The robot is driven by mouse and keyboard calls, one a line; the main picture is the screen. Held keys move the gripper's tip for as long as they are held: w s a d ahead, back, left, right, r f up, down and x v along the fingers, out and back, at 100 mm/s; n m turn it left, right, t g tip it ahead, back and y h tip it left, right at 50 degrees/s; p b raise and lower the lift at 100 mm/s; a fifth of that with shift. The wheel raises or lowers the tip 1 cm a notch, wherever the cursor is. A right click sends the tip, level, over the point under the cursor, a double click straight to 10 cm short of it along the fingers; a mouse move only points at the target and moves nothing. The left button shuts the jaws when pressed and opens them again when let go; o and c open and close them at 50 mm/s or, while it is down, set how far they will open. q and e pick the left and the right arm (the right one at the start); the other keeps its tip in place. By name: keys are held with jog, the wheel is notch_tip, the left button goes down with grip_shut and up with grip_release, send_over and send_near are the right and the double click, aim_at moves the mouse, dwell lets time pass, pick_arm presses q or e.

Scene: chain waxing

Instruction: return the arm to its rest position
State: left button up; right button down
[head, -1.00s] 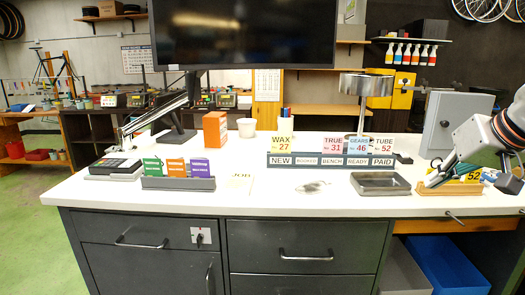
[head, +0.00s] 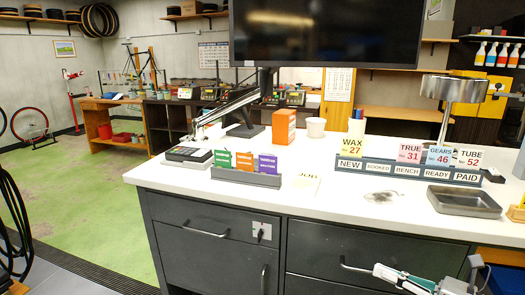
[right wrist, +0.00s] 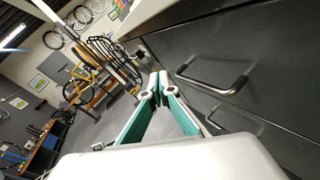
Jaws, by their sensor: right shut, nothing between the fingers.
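My right gripper (head: 382,272) shows at the lower right of the head view, in front of the dark drawers and below the counter top. Its light grey and green fingers are shut and hold nothing. In the right wrist view its fingertips (right wrist: 156,88) are together, near a dark drawer front with a metal handle. Most of my right arm is outside the head view. My left gripper is in neither view.
The white counter (head: 330,205) stands above drawers with a bar handle (head: 355,267) close to my right gripper. On it are a row of number cards on a sign rack (head: 408,171), a grey tray (head: 463,201) and a card holder (head: 246,177). Green floor (head: 95,215) is clear at left.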

jog(key=s+a+f+m+t+h, duration=0.15)
jog(key=s+f+m+h, duration=0.3)
jog(key=f+m, duration=0.9)
jog(key=s+a+f+m+h, duration=0.2)
jog(key=s+f+m+h, duration=0.25)
jog(key=f+m, duration=0.9)
jog(key=s+a+f+m+g, duration=0.2)
jog(key=s+a+f+m, duration=0.2)
jog(key=s+f+m, duration=0.2)
jog(key=s+m, duration=0.2)
jog(key=m, duration=0.1)
jog(key=shift+a+f, duration=0.2)
jog(key=shift+f, duration=0.15)
jog(key=shift+g, duration=0.25)
